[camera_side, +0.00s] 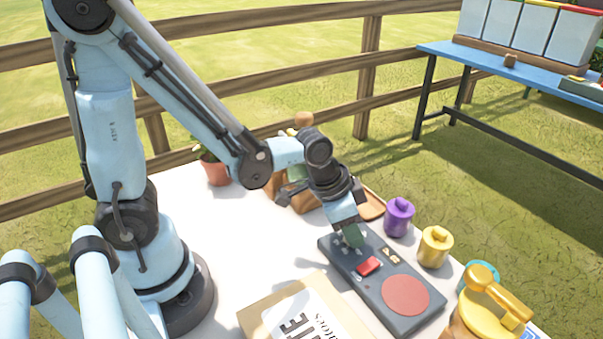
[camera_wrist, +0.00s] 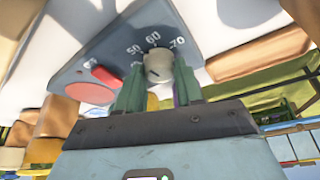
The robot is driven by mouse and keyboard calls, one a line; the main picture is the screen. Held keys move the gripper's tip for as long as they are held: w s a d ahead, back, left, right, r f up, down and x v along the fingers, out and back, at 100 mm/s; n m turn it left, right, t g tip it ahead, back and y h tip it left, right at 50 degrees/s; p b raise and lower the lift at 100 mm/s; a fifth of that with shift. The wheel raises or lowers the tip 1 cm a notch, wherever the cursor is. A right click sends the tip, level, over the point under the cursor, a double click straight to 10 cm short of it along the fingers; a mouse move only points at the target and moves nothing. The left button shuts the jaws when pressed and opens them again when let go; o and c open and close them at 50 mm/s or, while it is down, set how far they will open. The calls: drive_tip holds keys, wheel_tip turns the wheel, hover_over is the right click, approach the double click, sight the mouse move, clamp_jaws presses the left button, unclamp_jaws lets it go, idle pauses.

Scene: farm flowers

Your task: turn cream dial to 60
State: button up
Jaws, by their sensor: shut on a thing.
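The cream dial (camera_wrist: 158,66) sits on a dark grey panel (camera_wrist: 200,30) with the numbers 50, 60 and 70 printed around it. My gripper (camera_wrist: 160,82) is shut on the dial, with one green finger on each side of it. I cannot make out clearly which number the dial's mark points to. In the side view my gripper (camera_side: 352,236) reaches down to the far end of the panel (camera_side: 338,257) and hides the dial there. The panel also carries a red switch (camera_side: 368,266) and a round red pad (camera_side: 405,295).
A purple jar (camera_side: 398,218) and a yellow jar (camera_side: 435,248) stand right of the panel, close to it. A lettered box (camera_side: 275,318) lies left of it. A potted plant (camera_side: 216,170) stands at the back. The white tabletop (camera_side: 245,245) is mostly clear in the middle.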

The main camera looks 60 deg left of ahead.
drive_tip(key=m, duration=0.3)
drive_tip(key=m+g+h, duration=0.1)
drive_tip(key=m, duration=0.1)
drive_tip(key=shift+a+m+g+h, duration=0.1)
drive_tip(key=shift+m+g+h, duration=0.2)
drive_tip(key=shift+m, duration=0.1)
idle(0.4)
drive_tip(key=o, duration=1)
drive_tip(key=v, duration=1.2)
drive_tip(key=shift+w, duration=0.1)
drive_tip(key=shift+a, duration=0.1)
